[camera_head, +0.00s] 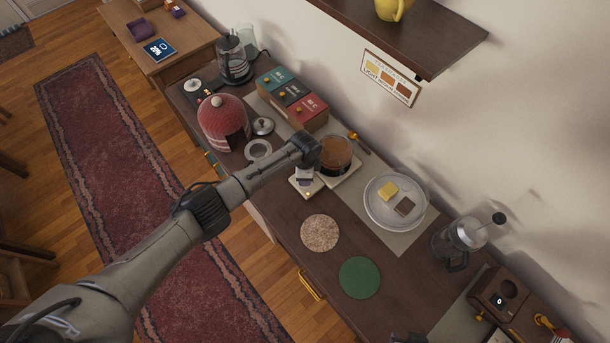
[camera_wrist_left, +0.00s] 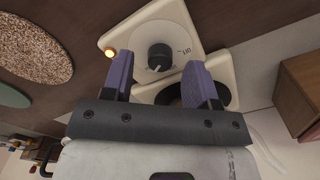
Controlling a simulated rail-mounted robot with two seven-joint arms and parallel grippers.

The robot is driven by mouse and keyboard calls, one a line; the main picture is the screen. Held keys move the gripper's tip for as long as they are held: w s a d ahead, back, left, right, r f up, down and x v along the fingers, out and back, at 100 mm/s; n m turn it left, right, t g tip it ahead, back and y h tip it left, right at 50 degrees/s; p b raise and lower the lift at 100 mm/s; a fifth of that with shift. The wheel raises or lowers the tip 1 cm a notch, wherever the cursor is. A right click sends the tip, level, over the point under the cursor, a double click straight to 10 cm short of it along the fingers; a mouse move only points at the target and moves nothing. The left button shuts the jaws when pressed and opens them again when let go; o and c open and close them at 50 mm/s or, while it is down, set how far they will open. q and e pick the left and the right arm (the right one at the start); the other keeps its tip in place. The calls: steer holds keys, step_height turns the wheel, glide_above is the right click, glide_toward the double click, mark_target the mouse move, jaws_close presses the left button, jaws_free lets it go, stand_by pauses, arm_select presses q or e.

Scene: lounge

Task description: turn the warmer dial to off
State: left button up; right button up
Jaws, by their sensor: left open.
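The warmer (camera_head: 349,174) is a cream unit with a dark round plate, on the dark counter. A glass vessel with brown contents (camera_head: 335,152) shows at the warmer. In the left wrist view its black dial (camera_wrist_left: 159,57) sits on the cream front panel (camera_wrist_left: 178,20), with an OFF mark to the dial's right. An orange light (camera_wrist_left: 110,53) glows on the panel's corner. My left gripper (camera_head: 305,183) is over the panel. In the wrist view its purple fingers (camera_wrist_left: 160,78) are open, one on each side of the dial; contact cannot be told.
A cork mat (camera_head: 320,233) and a green mat (camera_head: 360,278) lie in front of the warmer. A plate (camera_head: 380,218) with two small blocks stands right. Tea boxes (camera_head: 292,100) and a red domed cover (camera_head: 222,122) stand left. A shelf (camera_head: 420,35) overhangs behind.

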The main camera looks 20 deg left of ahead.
arm_select(q)
steer(key=shift+f, duration=0.65)
steer(key=shift+c, duration=0.5)
steer(key=c, duration=0.8)
steer(key=shift+c, duration=0.2)
